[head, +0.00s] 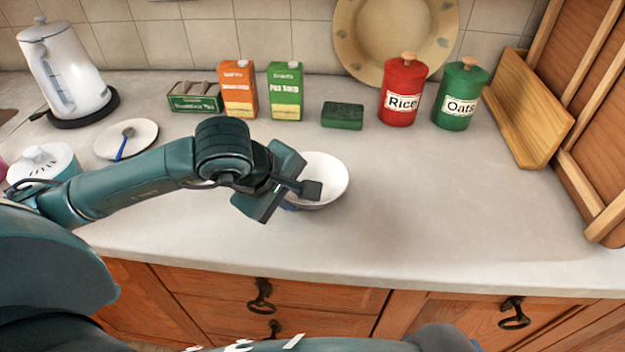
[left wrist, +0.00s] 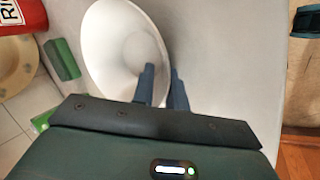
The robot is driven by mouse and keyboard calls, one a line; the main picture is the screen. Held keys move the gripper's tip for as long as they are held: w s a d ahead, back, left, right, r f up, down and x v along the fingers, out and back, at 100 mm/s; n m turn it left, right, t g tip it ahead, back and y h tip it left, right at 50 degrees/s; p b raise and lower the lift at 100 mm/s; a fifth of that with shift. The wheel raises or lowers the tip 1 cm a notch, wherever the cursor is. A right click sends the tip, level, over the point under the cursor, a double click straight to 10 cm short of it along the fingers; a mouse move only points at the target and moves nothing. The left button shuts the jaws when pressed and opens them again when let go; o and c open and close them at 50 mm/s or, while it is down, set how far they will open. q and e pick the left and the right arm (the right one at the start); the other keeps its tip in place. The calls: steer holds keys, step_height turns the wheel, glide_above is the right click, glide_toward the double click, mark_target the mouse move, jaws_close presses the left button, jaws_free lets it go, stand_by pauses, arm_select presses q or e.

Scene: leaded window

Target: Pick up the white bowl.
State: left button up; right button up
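The white bowl (head: 327,173) is on the counter near the middle of the head view, and it fills the upper middle of the left wrist view (left wrist: 115,45). My left gripper (head: 308,190) is at the bowl's near side. In the left wrist view its two fingers (left wrist: 162,88) straddle the rim, one inside the bowl and one outside, with a narrow gap between them. They look shut on the rim, though the contact itself is hard to see. In the head view part of the rim is hidden behind the gripper. My right gripper is not in view.
A plate with a blue spoon (head: 140,137) and a kettle (head: 65,75) stand at left. Cartons (head: 285,92), a green sponge (head: 342,115), and red (head: 402,95) and green (head: 461,98) canisters line the back. The counter right of the bowl is clear.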

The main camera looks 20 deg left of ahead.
arm_select(q)
steer(key=shift+s+r, duration=0.1)
steer(key=shift+s, duration=0.05)
steer(key=shift+c, duration=0.4)
jaws_close()
